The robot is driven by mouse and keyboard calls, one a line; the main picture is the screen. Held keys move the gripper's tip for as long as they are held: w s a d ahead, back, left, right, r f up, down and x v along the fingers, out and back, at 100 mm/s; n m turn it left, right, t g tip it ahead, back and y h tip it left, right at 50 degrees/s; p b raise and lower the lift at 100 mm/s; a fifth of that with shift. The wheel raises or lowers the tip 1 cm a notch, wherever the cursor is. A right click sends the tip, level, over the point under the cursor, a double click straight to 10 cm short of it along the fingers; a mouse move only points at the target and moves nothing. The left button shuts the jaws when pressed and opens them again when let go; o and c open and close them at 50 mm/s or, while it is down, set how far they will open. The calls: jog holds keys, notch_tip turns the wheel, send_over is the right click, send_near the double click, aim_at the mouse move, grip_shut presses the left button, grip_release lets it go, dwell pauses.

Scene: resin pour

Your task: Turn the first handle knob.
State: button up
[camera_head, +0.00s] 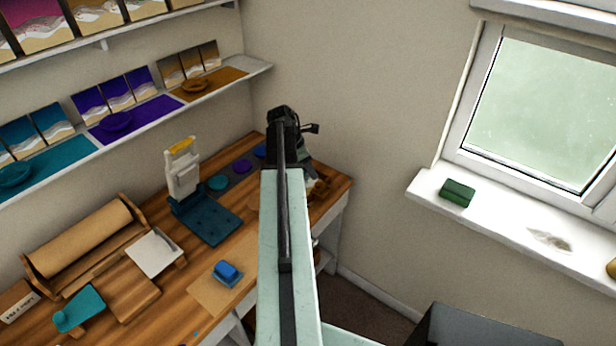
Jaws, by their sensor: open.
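No handle knob can be made out for certain. A small pale round thing (316,243) shows at the front of the workbench, just right of my arm; I cannot tell whether it is a knob. My arm reaches forward over the bench, and its dark end with my gripper (309,129) is near the far right corner of the bench. My gripper is open, with nothing seen in it. Its fingertips are not clear, and my arm hides part of the bench behind it.
The wooden workbench (160,290) holds a teal stand (210,220), a blue block (227,270) and a roll of brown paper (85,240). Shelves (255,70) run along the left wall. The windowsill (485,215) at right carries a green block (457,193).

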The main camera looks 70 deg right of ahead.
aim_at(318, 184)
jog(key=b+x, duration=0.7)
jog(key=x, duration=0.1)
jog(key=shift+w+a, duration=0.1)
jog(key=shift+w, duration=0.05)
jog(key=shift+r, duration=0.1)
grip_shut()
